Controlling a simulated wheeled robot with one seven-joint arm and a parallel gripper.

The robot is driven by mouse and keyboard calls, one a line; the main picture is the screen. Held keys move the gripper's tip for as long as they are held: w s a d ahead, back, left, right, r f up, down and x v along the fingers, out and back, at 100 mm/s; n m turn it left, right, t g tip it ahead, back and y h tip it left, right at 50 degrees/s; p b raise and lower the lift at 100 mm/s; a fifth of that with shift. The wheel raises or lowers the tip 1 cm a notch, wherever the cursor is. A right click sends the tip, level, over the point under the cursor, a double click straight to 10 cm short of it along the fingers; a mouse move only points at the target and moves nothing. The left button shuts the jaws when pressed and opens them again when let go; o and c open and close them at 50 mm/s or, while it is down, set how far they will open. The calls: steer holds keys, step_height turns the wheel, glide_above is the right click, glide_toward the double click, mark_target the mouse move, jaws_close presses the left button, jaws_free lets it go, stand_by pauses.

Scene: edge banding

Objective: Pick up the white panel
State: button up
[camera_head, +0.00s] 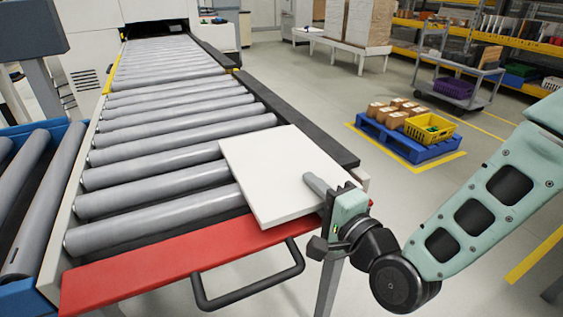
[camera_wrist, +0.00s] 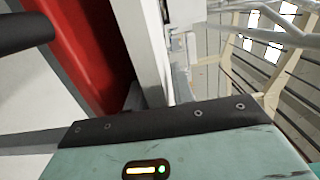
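The white panel (camera_head: 272,177) lies flat at the near right end of the roller conveyor, across the rollers and close to the red end bar. My gripper (camera_head: 320,190) is at the panel's near right corner in the head view. A grey finger-like part reaches over the panel's top face there. I cannot tell whether it touches the panel, and a second finger is hidden. A pale upright strip beside the red bar there may be the conveyor frame or the panel's edge.
The roller conveyor (camera_head: 165,155) runs back to a white machine. Its red end bar (camera_head: 165,262) has a black handle (camera_head: 255,298) in front. A blue-framed roller unit stands at left. A blue pallet (camera_head: 405,139) with boxes and a yellow crate sits on the floor at right.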

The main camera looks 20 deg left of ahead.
steer(key=shift+w+a, duration=0.15)
steer(key=shift+a, duration=0.05)
jaws_close()
